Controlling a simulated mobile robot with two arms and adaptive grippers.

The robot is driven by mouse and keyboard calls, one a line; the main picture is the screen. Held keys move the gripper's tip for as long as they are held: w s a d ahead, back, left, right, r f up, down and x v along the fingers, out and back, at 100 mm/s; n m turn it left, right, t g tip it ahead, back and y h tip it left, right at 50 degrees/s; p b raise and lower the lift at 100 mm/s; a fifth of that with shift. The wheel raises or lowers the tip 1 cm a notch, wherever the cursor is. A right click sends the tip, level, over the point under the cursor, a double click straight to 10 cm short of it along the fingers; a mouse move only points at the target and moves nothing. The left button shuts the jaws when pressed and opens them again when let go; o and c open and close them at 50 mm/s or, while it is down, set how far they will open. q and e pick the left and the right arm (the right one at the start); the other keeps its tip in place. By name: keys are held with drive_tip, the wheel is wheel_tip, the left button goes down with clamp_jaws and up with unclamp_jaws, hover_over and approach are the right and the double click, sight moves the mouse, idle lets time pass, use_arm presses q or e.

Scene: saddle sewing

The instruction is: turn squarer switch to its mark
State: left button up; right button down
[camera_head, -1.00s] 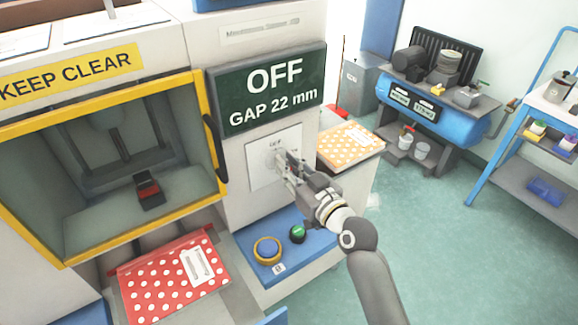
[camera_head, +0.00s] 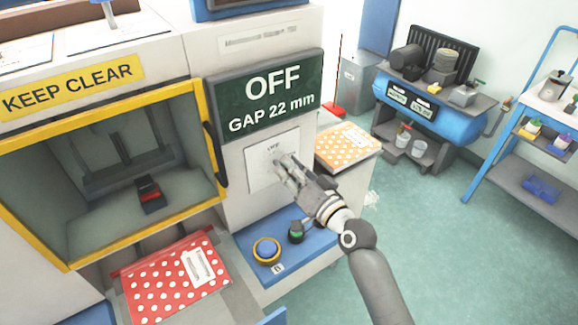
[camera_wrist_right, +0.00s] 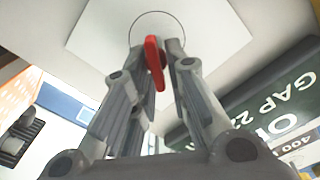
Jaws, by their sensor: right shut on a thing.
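The squarer switch sits on a white plate (camera_head: 259,172) on the machine front, below the green sign. In the head view the switch is hidden behind my right gripper (camera_head: 283,165). The right wrist view shows its red part (camera_wrist_right: 152,58) between the two fingers of my right gripper (camera_wrist_right: 158,48), which is shut on it. A small label is on the plate above the fingers, too blurred to read surely. The green sign (camera_head: 265,93) reads "OFF" and "GAP 22 mm". My left gripper is not in view.
A yellow-framed opening (camera_head: 105,255) and a red dotted folder (camera_head: 165,285) are to the left. An orange dotted folder (camera_head: 345,142) lies right of the plate.

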drive_tip(key=m, duration=0.3)
drive_tip(key=m+p, duration=0.1)
drive_tip(key=m, duration=0.1)
drive_tip(key=shift+w+d+f+m, duration=0.15)
drive_tip(key=shift+d+f+m, duration=0.05)
drive_tip(key=shift+f+m, duration=0.1)
drive_tip(key=m, duration=0.5)
drive_tip(key=shift+d+f+p, duration=0.1)
drive_tip(key=shift+f+p, duration=0.2)
drive_tip(key=shift+p, duration=0.1)
drive_tip(key=c, duration=1.5)
unclamp_jaws()
drive_tip(key=shift+f, duration=0.1)
drive_tip(key=shift+c, duration=0.2)
drive_tip(key=v, duration=1.2)
